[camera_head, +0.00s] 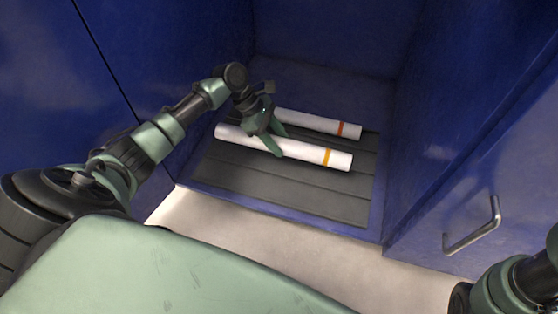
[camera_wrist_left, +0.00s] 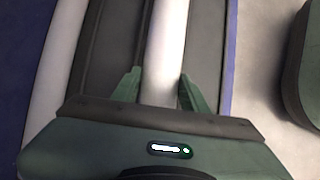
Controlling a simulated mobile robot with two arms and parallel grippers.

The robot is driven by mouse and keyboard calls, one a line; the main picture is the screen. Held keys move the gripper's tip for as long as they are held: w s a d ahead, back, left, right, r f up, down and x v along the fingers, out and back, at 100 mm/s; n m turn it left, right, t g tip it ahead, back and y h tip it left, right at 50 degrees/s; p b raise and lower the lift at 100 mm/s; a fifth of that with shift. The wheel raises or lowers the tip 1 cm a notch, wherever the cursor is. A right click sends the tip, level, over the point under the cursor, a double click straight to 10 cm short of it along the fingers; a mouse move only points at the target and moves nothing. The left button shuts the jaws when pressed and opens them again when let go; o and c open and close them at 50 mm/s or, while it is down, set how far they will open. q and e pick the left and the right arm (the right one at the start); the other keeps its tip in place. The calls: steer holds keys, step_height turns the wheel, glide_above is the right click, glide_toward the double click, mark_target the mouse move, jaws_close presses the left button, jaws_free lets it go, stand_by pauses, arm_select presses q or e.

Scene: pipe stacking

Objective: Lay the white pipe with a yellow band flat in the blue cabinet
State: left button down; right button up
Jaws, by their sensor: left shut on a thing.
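The white pipe with a yellow band (camera_head: 306,152) lies level over the dark slatted floor (camera_head: 270,189) of the blue cabinet, in front of another pipe. My left gripper (camera_head: 272,148) is shut on it near its middle. In the left wrist view the pipe (camera_wrist_left: 166,50) runs between the two fingers (camera_wrist_left: 160,92). I cannot tell whether the pipe touches the floor. The blue cabinet (camera_head: 325,55) stands open. My right gripper is not in view; only part of my right arm shows at the lower right.
A white pipe with an orange-red band (camera_head: 318,123) lies behind, roughly parallel and apart; it also shows in the left wrist view (camera_wrist_left: 58,65). The open door with a metal handle (camera_head: 472,226) is on the right. Bare slatted floor lies in front of the held pipe.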

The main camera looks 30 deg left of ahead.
arm_select(q)
step_height(320, 180, down, 2)
steer(key=shift+b, duration=0.35)
step_height(320, 180, down, 5)
steer(key=b, duration=0.3)
steer(key=shift+r+b, duration=0.1)
steer(key=shift+b, duration=0.25)
steer(key=shift+r, duration=0.15)
steer(key=c, duration=0.8)
jaws_free()
steer(key=shift+o, duration=0.2)
